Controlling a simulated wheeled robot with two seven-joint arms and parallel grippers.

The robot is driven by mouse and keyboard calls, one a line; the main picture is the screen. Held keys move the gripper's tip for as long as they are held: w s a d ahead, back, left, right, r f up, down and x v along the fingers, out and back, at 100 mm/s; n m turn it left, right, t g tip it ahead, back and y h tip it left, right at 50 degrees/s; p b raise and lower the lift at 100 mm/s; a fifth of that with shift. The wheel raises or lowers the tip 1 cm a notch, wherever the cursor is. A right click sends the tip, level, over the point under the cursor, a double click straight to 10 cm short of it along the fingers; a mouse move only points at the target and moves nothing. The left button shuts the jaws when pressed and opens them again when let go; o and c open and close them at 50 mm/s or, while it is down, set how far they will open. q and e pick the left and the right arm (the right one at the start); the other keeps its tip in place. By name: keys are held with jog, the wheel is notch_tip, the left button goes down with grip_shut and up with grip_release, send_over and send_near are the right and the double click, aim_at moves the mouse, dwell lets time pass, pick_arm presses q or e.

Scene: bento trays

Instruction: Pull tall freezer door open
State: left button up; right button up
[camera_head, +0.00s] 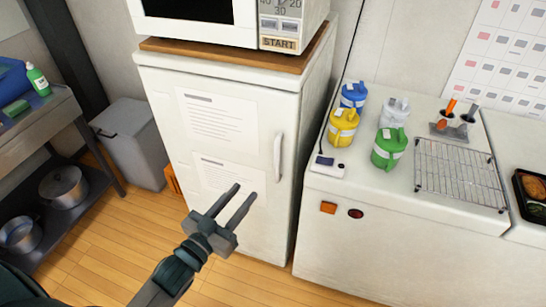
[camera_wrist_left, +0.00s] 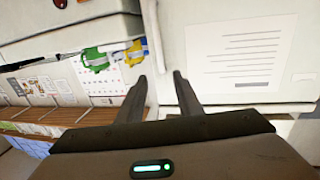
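The tall white freezer (camera_head: 262,112) stands at the centre of the head view, with its door shut. Its white vertical handle (camera_head: 278,157) is near the door's right edge. My left gripper (camera_head: 246,193) is in front of the door, below and left of the handle in the picture. Its two fingers are apart with nothing between them. In the left wrist view the open left gripper (camera_wrist_left: 160,79) shows with the white door (camera_wrist_left: 177,30) and its paper sheet to the right. I cannot make out the handle there. My right gripper is not in view.
A microwave (camera_head: 285,25) sits on a wooden board atop the freezer. A white counter (camera_head: 335,190) with colored jugs and a wire rack (camera_head: 460,172) stands to the right. A grey bin (camera_head: 135,145) and a metal table (camera_head: 40,128) are left. Wooden floor lies in front.

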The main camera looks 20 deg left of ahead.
aim_at(275, 156)
pick_arm(q)
jog(key=p+x, duration=0.4)
jog(key=x, duration=1.2)
jog(key=shift+w+d+f, duration=0.1)
jog(key=shift+w+d, duration=0.05)
jog(key=shift+c, duration=0.4)
grip_shut()
